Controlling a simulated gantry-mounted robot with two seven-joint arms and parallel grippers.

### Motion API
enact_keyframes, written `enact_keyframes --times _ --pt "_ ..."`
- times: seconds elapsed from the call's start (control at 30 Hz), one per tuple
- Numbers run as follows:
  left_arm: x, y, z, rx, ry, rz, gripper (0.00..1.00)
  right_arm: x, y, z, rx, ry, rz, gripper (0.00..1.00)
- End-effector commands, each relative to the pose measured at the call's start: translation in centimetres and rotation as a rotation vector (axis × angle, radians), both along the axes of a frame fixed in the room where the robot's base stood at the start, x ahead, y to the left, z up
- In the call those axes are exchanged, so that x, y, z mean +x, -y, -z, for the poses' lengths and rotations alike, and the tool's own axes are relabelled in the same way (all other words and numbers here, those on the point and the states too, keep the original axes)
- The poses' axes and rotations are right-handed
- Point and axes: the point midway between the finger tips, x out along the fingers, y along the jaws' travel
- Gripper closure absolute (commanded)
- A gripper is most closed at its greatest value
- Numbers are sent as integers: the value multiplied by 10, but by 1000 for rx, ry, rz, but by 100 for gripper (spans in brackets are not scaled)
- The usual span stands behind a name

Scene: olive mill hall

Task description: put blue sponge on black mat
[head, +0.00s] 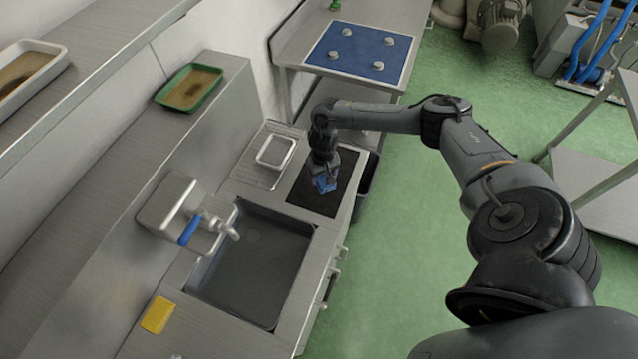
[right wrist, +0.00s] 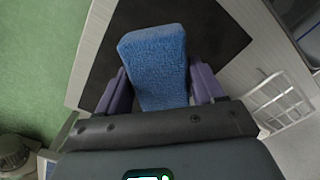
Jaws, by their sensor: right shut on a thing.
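The blue sponge (head: 325,183) is at the fingertips of my right gripper (head: 324,178), over the black mat (head: 345,170) beside the sink. In the right wrist view the blue sponge (right wrist: 156,62) sits between the two purple fingers of my right gripper (right wrist: 160,90), which is shut on it. The black mat (right wrist: 215,35) lies behind the sponge in that view. I cannot tell whether the sponge touches the mat. My left gripper is not in view.
A sink (head: 255,260) with a tap (head: 210,218) lies left of the mat. A wire rack (head: 265,155) with a white tray (head: 276,151) stands behind. A yellow sponge (head: 157,314) lies at the front left. A dark bin (head: 367,172) stands right of the counter.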

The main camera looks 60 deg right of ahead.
Motion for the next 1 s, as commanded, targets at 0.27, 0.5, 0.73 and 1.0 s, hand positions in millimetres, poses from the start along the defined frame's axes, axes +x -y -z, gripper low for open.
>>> enact_keyframes --times 0.27,0.5,0.73,1.0 --pt "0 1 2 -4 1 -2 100 14 -4 11 -2 -1 0 66" --pt "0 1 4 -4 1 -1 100 14 -4 39 -1 -2 1 66" --pt "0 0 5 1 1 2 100 14 -3 49 -2 0 0 66" --pt "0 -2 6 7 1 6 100 14 -3 51 -1 -1 0 66"
